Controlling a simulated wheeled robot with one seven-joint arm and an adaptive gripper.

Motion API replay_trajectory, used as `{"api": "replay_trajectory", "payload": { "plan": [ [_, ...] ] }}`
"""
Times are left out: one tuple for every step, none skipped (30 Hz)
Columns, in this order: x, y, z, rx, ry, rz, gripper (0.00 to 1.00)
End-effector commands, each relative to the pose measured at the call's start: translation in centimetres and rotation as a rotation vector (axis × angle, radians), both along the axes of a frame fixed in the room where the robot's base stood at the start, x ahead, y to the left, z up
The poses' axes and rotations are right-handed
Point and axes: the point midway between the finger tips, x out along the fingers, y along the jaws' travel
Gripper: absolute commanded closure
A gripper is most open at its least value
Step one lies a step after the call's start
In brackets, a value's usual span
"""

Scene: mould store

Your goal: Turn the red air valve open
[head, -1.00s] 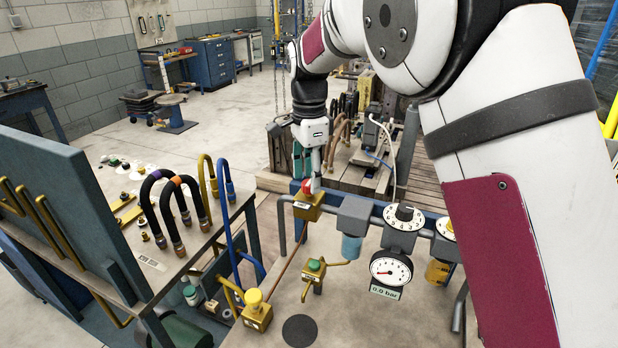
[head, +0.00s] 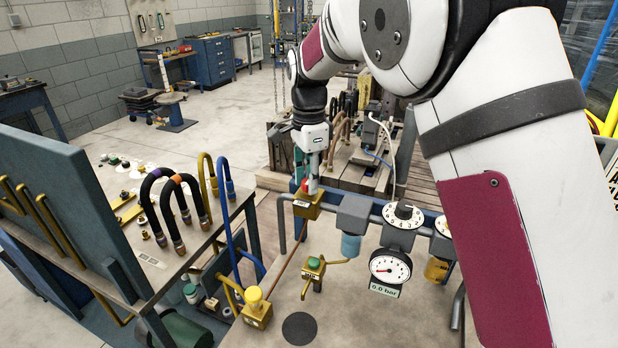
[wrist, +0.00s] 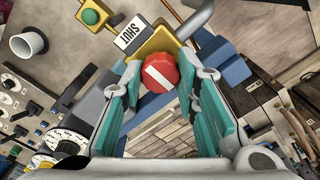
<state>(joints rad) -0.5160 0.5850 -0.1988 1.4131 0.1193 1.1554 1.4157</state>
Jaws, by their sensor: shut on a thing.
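The red air valve (wrist: 161,72) is a red knob with a white bar across its face, set on a yellow block (wrist: 156,41) with a label reading SHUT (wrist: 131,36). In the head view the yellow block (head: 307,206) sits at the left end of a pipe, and the knob is mostly hidden by my gripper (head: 313,184). My gripper points down over the knob. In the wrist view the teal-padded fingers (wrist: 163,88) stand on either side of the knob, shut on it.
Right of the valve are a dial knob (head: 403,216) and a gauge (head: 390,268) reading 0.0 bar. A green button (head: 313,264) and a yellow-capped valve (head: 255,305) stand in front. A bench (head: 150,262) with hoses stands left.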

Motion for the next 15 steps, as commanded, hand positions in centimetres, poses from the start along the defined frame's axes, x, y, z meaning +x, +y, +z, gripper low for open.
{"api": "replay_trajectory", "payload": {
  "plan": [
    [0.02,0.02,0.01,0.001,0.000,0.013,1.00],
    [0.03,0.03,0.01,0.001,0.000,0.023,1.00],
    [0.03,0.03,0.01,0.001,0.000,0.039,1.00],
    [0.05,0.01,0.02,0.001,0.000,0.053,1.00],
    [0.06,0.01,0.02,0.001,0.000,0.068,1.00],
    [0.08,-0.02,0.01,0.001,0.000,0.092,1.00],
    [0.09,-0.02,0.01,0.001,0.000,0.111,1.00],
    [0.10,-0.03,0.01,0.001,0.000,0.134,1.00],
    [0.10,-0.02,0.00,0.001,0.000,0.165,1.00],
    [0.10,-0.02,-0.01,0.000,-0.001,0.189,1.00],
    [0.11,-0.01,-0.02,0.000,-0.001,0.215,1.00],
    [0.11,-0.01,-0.02,0.001,0.000,0.250,1.00],
    [0.10,0.00,-0.03,0.001,0.000,0.279,1.00],
    [0.10,0.02,-0.03,0.002,-0.001,0.307,1.00],
    [0.11,-0.01,-0.03,0.001,0.000,0.345,1.00]
  ]
}}
